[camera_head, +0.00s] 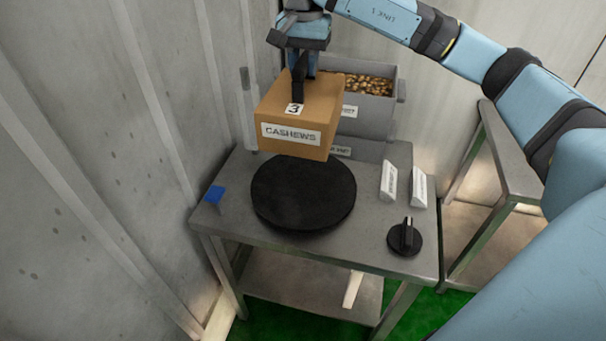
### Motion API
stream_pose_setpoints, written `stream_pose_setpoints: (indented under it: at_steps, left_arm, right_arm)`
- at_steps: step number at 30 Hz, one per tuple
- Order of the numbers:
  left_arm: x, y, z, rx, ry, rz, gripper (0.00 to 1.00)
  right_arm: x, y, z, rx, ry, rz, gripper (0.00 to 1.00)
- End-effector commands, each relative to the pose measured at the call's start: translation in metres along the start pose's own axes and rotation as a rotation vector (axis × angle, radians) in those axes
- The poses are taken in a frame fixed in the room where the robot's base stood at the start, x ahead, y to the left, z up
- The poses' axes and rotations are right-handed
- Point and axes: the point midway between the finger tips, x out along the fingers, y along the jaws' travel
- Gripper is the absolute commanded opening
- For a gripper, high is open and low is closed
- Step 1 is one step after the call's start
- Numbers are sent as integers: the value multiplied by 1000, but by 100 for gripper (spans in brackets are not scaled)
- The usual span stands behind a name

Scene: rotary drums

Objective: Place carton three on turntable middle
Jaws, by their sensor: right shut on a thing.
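Carton three (291,112) is a brown box with a "3" label on top and a "CASHEWS" label on its front. My right gripper (298,88) comes down from above and is shut on the carton's top. The carton is in front of a grey bin and overlaps the far edge of the turntable in the picture; it appears to be held above it. The turntable (303,196) is a round black disc on a grey metal table (350,252), and its visible surface is empty. My left gripper is not in view.
A grey bin (369,118) of nuts stands at the back of the table. Two white labelled signs (388,182) and a black rotary knob (405,238) are on the right. A blue piece (214,194) sits at the left edge. A grey wall runs close along the left.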

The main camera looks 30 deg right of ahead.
Motion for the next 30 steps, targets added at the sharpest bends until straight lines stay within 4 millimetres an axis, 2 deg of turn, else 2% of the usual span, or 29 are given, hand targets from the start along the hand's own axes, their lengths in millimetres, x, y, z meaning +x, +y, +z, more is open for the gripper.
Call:
stream_pose_setpoints:
  at_steps: [5,8,21,24,30]
  left_arm:
    - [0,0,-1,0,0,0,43]
    - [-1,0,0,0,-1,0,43]
    - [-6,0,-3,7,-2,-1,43]
    - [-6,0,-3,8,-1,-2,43]
    - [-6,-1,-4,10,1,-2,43]
  right_arm:
    - [5,1,-1,2,0,0,0]
    - [22,2,-1,3,-1,1,0]
    - [126,2,-1,4,-2,1,0]
    - [143,2,-1,4,0,0,0]
    - [157,1,-1,3,1,-2,0]
